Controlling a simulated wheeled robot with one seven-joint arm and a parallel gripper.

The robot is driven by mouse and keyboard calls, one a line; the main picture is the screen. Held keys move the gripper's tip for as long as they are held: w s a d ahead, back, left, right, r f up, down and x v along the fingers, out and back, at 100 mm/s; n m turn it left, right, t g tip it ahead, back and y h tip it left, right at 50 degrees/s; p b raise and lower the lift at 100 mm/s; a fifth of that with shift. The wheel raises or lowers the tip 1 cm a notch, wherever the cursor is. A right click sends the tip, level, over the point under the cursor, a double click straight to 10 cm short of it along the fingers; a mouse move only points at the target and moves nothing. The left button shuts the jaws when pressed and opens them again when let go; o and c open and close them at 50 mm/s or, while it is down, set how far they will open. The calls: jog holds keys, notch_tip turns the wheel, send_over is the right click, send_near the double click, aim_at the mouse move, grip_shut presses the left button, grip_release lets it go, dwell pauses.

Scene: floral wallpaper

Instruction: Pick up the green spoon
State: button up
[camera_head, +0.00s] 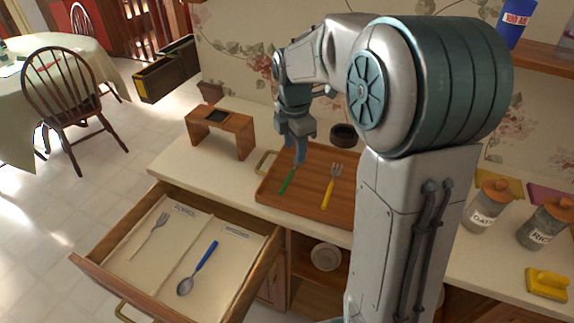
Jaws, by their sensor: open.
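A green-handled utensil (287,181) lies on a wooden tray (300,206) on the counter. Its head is hidden behind my gripper (299,160), so I cannot tell its full shape. My gripper points down just above its far end, with open jaws. I cannot tell whether the fingers touch it. A yellow-handled fork (329,189) lies on the same tray, right of the green utensil.
An open drawer (95,262) at the lower left holds a blue-handled spoon (199,267) and a pale fork (149,236). A small wooden stand (240,133) is left of the tray. Jars (487,207) and a yellow object (547,284) are at right.

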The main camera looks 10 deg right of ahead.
jog(key=w+f+n+p, duration=0.1)
jog(key=w+n+p, duration=0.1)
jog(key=w+n, duration=0.4)
jog(key=n, duration=0.2)
send_over(289, 176)
jog(key=shift+g, duration=0.3)
jog(key=f, duration=0.9)
jog(key=shift+w+d+f+p, duration=0.1)
jog(key=shift+w+f+p, duration=0.05)
jog(key=shift+w+p, duration=0.25)
jog(key=shift+s+f+p, duration=0.2)
jog(key=shift+f+p, duration=0.25)
jog(key=shift+f, duration=0.9)
jog(key=shift+s+f+p, duration=0.15)
jog(key=shift+f+p, duration=0.25)
jog(key=shift+f, duration=0.95)
grip_shut()
